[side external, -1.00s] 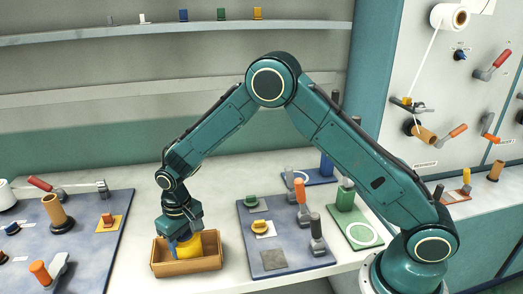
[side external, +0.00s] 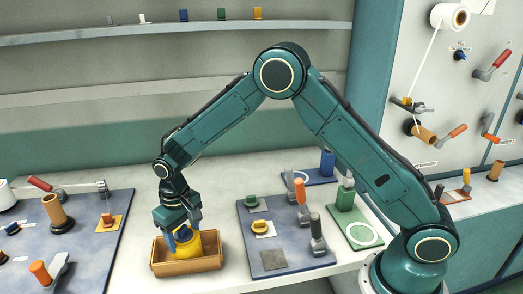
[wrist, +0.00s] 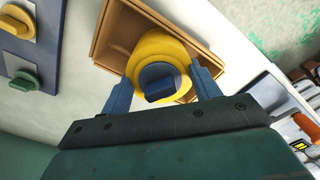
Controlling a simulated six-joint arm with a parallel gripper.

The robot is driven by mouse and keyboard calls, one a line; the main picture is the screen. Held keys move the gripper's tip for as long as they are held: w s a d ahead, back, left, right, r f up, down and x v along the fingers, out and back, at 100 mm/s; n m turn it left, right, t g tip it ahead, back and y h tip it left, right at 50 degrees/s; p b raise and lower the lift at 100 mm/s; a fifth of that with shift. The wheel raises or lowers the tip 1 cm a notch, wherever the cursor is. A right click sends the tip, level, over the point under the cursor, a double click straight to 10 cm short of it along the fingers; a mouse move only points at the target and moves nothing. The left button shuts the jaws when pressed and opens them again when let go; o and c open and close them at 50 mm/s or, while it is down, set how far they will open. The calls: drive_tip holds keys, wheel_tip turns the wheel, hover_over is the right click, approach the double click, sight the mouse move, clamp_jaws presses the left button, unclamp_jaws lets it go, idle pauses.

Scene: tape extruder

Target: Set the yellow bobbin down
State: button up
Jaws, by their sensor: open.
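The yellow bobbin (side external: 190,243) stands in the wooden tray (side external: 190,267) on the white table. In the wrist view the bobbin (wrist: 147,48) shows a yellow flange and a dark blue knob on its upper end, and the tray (wrist: 110,32) surrounds it. My gripper (side external: 182,233) is just above the bobbin, pointing down. In the wrist view its blue fingers (wrist: 162,92) are spread to either side of the bobbin's upper end, with a visible gap at the left. The bobbin's underside is hidden.
A blue-grey board (side external: 285,245) with levers and small knobs lies right of the tray. Another board (side external: 85,235) with a tan spool (side external: 57,214) and levers lies to the left. A green block (side external: 346,197) stands farther right. Bare table surrounds the tray.

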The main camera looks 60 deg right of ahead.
wheel_tip(320, 180, up, 9)
drive_tip(key=shift+r, duration=0.15)
idle(0.8)
drive_tip(key=shift+s+r, duration=0.1)
drive_tip(key=shift+r, duration=0.05)
drive_tip(key=s+d+r+t, duration=0.1)
drive_tip(key=s+d+r, duration=0.3)
drive_tip(key=s+r, duration=0.3)
drive_tip(key=s+d+r+t, duration=0.2)
drive_tip(key=s+d+r, duration=0.3)
drive_tip(key=s+r, duration=0.25)
drive_tip(key=s+d+t, duration=0.2)
drive_tip(key=s+d, duration=0.2)
drive_tip(key=s, duration=1.2)
drive_tip(key=shift+s+d+t, duration=0.15)
drive_tip(key=shift+d+t, duration=0.05)
drive_tip(key=shift+t, duration=0.1)
